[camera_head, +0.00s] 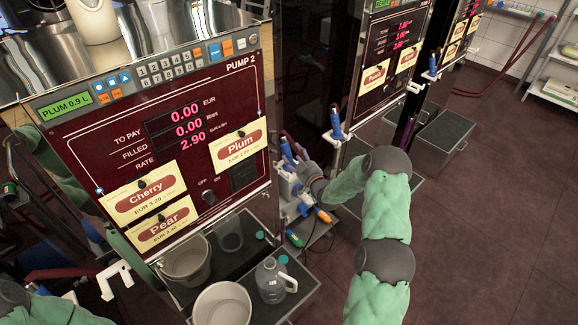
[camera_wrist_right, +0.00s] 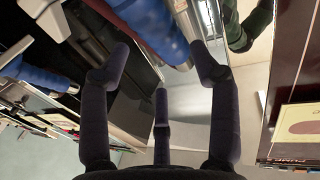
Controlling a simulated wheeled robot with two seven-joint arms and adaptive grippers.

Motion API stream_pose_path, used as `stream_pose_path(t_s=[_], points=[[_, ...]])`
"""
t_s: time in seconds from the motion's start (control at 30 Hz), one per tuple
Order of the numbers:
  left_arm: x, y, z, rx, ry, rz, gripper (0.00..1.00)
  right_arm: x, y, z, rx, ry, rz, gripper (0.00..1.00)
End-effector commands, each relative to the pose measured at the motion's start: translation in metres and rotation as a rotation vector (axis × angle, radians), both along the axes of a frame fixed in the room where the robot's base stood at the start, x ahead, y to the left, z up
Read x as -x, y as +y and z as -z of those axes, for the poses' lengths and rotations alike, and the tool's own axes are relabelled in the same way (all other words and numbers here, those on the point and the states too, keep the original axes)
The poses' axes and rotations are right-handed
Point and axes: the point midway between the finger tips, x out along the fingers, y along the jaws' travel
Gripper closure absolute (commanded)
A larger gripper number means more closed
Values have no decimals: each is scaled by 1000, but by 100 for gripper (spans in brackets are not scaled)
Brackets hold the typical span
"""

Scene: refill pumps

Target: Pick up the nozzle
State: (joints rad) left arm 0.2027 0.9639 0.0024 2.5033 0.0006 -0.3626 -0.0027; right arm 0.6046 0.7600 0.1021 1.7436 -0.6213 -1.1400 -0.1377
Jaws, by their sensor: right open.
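A blue nozzle (camera_head: 287,150) hangs at the right side of Pump 2 (camera_head: 170,150). My right gripper (camera_head: 303,172) is beside it, partly hidden by my own wrist. In the right wrist view, my gripper (camera_wrist_right: 163,52) is open, its dark fingers spread. A blue nozzle body (camera_wrist_right: 152,25) lies just past and between the fingertips; contact cannot be told. A second blue part (camera_wrist_right: 38,72) shows at the left of that view. Another blue nozzle (camera_head: 337,124) hangs farther right on the neighbouring pump. My left sleeve shows at the bottom left, but its gripper does not.
A white bucket (camera_head: 222,304) and a clear jug (camera_head: 271,281) stand on the pump's lower shelf, with another container (camera_head: 187,262) behind. Orange-tipped (camera_head: 323,215) and green-tipped (camera_head: 294,238) parts lie below my right gripper.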

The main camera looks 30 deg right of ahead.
Motion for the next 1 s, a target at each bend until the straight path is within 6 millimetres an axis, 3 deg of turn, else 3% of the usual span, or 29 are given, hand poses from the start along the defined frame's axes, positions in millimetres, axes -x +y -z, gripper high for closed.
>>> stream_pose_path(t_s=[0.27,0.4,0.7,0.9,1.0], points=[[0,0,14,0,0,0,100,-33,2,16,-1,0,-2,38],[0,0,17,0,0,0,100,-47,1,13,0,0,-1,38],[0,0,17,0,0,0,100,-51,0,12,-1,0,0,38],[0,0,17,0,0,0,100,-51,0,12,-1,1,0,90],[0,0,17,0,0,0,100,-51,0,11,0,-2,0,90]])
